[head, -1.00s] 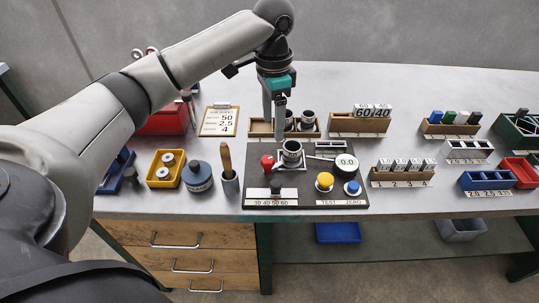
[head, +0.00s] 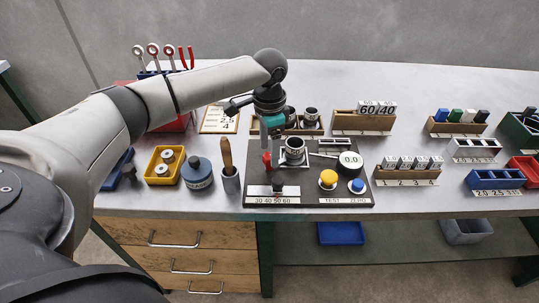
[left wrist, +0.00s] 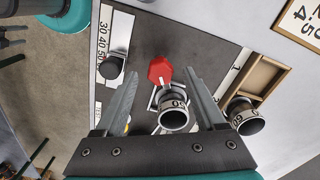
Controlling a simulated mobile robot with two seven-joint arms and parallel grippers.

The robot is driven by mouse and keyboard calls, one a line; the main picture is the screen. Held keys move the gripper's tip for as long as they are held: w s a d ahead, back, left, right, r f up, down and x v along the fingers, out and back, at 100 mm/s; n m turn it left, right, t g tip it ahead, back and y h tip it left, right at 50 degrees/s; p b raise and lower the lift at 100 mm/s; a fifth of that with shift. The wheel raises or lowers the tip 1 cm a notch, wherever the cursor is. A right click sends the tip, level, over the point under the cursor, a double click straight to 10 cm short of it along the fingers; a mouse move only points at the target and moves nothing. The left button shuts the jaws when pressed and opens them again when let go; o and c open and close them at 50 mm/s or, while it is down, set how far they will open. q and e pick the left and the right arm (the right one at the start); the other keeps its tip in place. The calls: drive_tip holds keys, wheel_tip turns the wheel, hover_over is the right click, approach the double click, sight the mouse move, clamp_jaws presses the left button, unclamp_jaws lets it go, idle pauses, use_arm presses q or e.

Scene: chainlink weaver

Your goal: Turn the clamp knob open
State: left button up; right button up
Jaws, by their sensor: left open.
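The red clamp knob (head: 267,162) stands on the dark fixture board (head: 314,183), to the left of a dark cup-shaped part with a pale rim (head: 294,150). In the left wrist view the knob (left wrist: 160,70) has a faceted red top. My left gripper (head: 273,152) points down over the knob and hides part of it. In the left wrist view its two fingers (left wrist: 160,72) are open, with the knob between their tips and a gap on each side. The cup-shaped part (left wrist: 173,117) shows nearer the palm.
A black slider knob (left wrist: 112,67) stands by the number scale. Yellow (head: 327,179) and blue (head: 356,186) buttons and a round dial (head: 350,162) sit to the right. A wooden tray (head: 312,129) with similar cups lies behind. A tool holder (head: 229,180) stands left.

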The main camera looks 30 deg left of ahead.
use_arm(q)
drive_tip(key=shift+f, duration=0.85)
drive_tip(key=shift+c, duration=0.3)
clamp_jaws()
